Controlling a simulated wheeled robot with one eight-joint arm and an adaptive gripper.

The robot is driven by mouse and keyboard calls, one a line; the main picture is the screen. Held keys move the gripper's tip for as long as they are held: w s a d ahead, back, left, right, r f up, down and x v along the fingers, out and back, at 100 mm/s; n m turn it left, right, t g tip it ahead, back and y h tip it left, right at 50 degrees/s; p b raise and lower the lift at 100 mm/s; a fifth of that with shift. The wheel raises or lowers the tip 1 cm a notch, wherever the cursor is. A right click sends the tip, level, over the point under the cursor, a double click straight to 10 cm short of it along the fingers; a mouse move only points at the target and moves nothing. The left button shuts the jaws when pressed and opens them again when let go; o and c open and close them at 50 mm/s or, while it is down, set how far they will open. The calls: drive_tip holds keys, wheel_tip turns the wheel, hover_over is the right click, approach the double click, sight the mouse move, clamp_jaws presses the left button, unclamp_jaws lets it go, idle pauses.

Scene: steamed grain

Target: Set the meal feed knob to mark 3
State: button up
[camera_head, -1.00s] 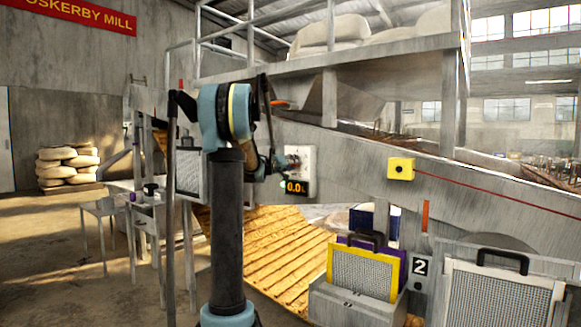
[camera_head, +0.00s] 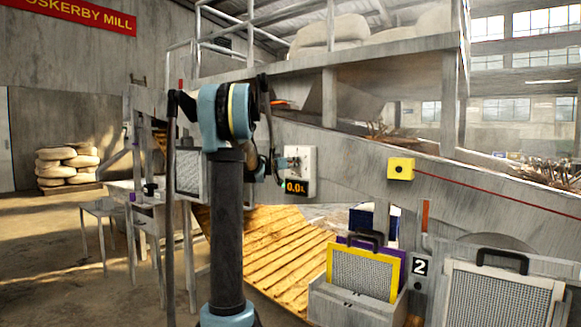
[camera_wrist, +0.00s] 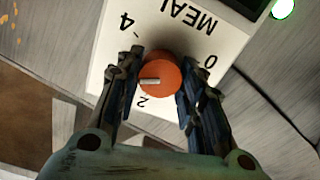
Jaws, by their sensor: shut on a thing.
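The orange-red meal feed knob (camera_wrist: 160,75) sits on a white dial plate (camera_wrist: 95,77) in the wrist view. Its pale pointer line points left, slightly down, between the printed 4 and 2. The 0 shows at the upper right. Mark 3 is not visible; my left finger covers that side. My gripper (camera_wrist: 160,82) has a finger on each side of the knob and is shut on it. In the head view, the white plate (camera_head: 307,160) is on the grey machine side, with my gripper (camera_head: 283,167) at its left edge.
A lit display (camera_head: 296,187) under the dial seems to read 0.0. A yellow box (camera_head: 401,169) with a dark button is to the right. Framed screens, one yellow (camera_head: 330,262), stand lower right. A wooden slatted panel (camera_head: 270,255) lies below.

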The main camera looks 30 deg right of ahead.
drive_tip(key=shift+w, duration=0.1)
drive_tip(key=o, duration=1.1)
drive_tip(key=shift+c, duration=0.2)
drive_tip(key=shift+a, duration=0.1)
drive_tip(key=v, duration=1.1)
drive_tip(key=shift+a, duration=0.35)
drive_tip(key=shift+f, duration=0.15)
drive_tip(key=s+a+f+n+g+y, duration=0.2)
drive_tip(key=s+a+f+n+y, duration=0.3)
drive_tip(key=s+a+f, duration=1.3)
drive_tip(key=s+a+f+n+g+y, duration=0.2)
drive_tip(key=s+a+f+n+y, duration=0.4)
drive_tip(key=s+a+f+y, duration=0.5)
drive_tip(key=s+a+f, duration=0.8)
drive_tip(key=s+a, duration=0.1)
drive_tip(key=a, duration=0.3)
drive_tip(key=shift+g+y, duration=0.3)
